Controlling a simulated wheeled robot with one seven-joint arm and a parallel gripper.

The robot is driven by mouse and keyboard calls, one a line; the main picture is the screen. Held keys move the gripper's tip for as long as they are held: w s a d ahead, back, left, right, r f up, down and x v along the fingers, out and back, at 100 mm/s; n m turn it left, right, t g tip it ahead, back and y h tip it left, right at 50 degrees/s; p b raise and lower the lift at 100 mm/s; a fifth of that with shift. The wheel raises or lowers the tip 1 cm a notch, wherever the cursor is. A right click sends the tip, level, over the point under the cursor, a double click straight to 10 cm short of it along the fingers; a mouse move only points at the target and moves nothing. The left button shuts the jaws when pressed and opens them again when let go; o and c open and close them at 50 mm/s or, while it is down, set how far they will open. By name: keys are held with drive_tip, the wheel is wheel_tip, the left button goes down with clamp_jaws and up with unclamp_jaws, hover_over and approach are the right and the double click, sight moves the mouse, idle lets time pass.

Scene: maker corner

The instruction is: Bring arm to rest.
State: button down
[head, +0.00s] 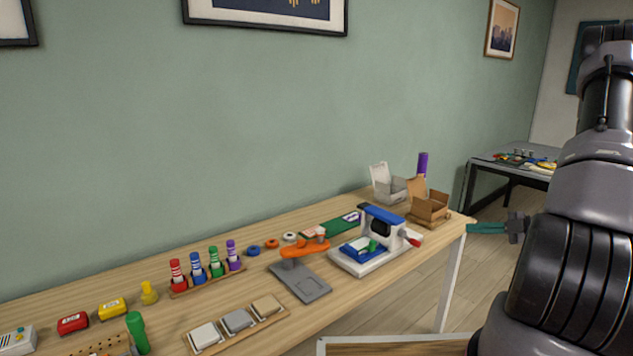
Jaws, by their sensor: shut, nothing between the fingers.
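My arm (572,215) fills the right edge of the head view, with thick grey and black links rising upright from the bottom to the top. Its upper part runs out of the picture at the top right. The arm appears to the right of the wooden workbench (360,315), with no visible contact.
The bench holds several marker bottles, an orange-handled tool (305,248), a blue and white press (382,230) and a cardboard box (430,208). A second table (482,168) stands behind. Floor shows between the tables.

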drive_tip(key=s+a+r+n+g+h, duration=0.2)
drive_tip(key=s+a+r+n+g, duration=0.15)
drive_tip(key=a+r+n, duration=0.6)
drive_tip(key=s+a+r+n+g+h, duration=0.1)
drive_tip(key=s+a+r+n+g, duration=0.4)
drive_tip(key=r+n, duration=0.7)
drive_tip(key=s+a+r+n+t+h, duration=0.2)
drive_tip(key=s+r+n, duration=0.3)
drive_tip(key=n, duration=0.7)
drive_tip(key=s+a+r+n+t+h, duration=0.3)
drive_tip(key=s+r+n+t+h, duration=0.1)
drive_tip(key=n, duration=0.8)
wheel_tip(320, 180, up, 2)
drive_tip(key=s+t, duration=0.1)
drive_tip(key=s, duration=0.1)
drive_tip(key=shift+s+r+h, duration=0.25)
drive_tip(key=shift+s+h, duration=0.05)
drive_tip(key=shift+s, duration=0.05)
